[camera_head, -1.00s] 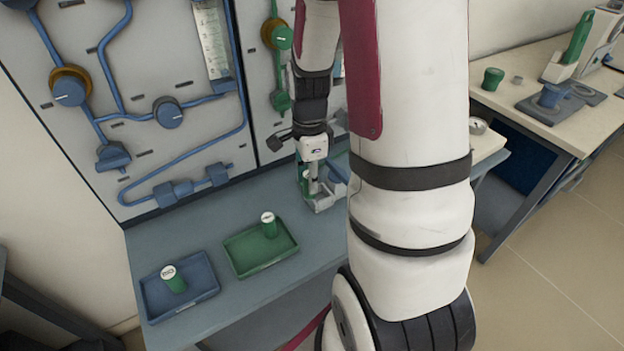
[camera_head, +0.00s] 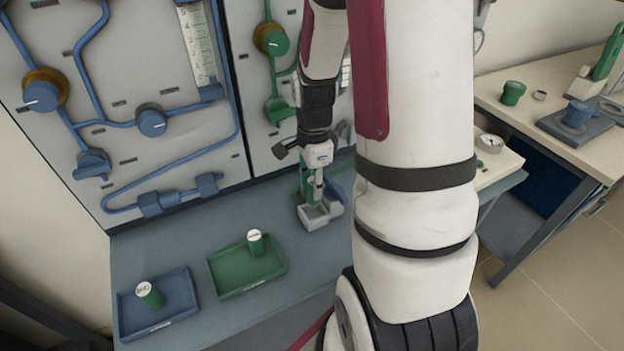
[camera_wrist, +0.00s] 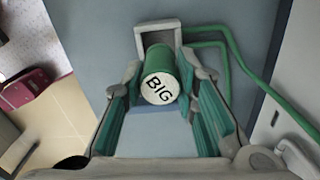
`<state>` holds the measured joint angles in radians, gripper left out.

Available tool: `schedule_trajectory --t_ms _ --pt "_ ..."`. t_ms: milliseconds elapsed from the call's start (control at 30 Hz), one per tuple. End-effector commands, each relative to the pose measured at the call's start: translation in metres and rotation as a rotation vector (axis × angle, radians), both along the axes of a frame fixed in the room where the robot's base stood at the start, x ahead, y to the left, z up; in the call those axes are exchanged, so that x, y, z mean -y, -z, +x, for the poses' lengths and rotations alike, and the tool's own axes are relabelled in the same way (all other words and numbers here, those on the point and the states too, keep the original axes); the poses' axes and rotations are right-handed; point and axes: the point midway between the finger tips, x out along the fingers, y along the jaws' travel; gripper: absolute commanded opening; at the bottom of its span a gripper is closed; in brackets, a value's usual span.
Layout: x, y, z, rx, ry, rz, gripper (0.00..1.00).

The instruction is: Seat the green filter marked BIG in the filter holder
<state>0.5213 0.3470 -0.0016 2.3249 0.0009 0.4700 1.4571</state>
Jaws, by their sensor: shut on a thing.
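The green filter (camera_wrist: 160,78) has a white end face marked BIG and sits between the teal finger pads in the wrist view. My gripper (camera_wrist: 160,90) is shut on it, with the marked end toward the wrist camera. A light grey square frame (camera_wrist: 141,39), apparently part of the filter holder, stands right behind the filter. In the head view my gripper (camera_head: 317,186) is low over the bench, at a grey and blue holder (camera_head: 322,213). The filter's far end is hidden, so I cannot tell whether it is in the holder.
A blue tray (camera_head: 183,292) and a green tray (camera_head: 225,272) at left each hold a green cylinder with a white top. The pipe panel (camera_head: 130,80) rises behind the bench. A scale (camera_head: 492,145) and another table (camera_head: 560,135) are at right. Bench beside the trays is clear.

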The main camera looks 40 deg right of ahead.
Motion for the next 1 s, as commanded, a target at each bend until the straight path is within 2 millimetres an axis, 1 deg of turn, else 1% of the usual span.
schedule_trajectory --t_ms 33,600,800,1000 --pt "0.0 0.006 0.001 0.0 0.001 0.0 0.0" --pt "0.0 0.047 0.0 -0.001 0.001 0.001 0.0" --pt "0.0 0.057 0.0 0.0 0.001 0.0 0.0" --pt "0.0 0.061 0.0 -0.001 0.0 0.0 0.0"
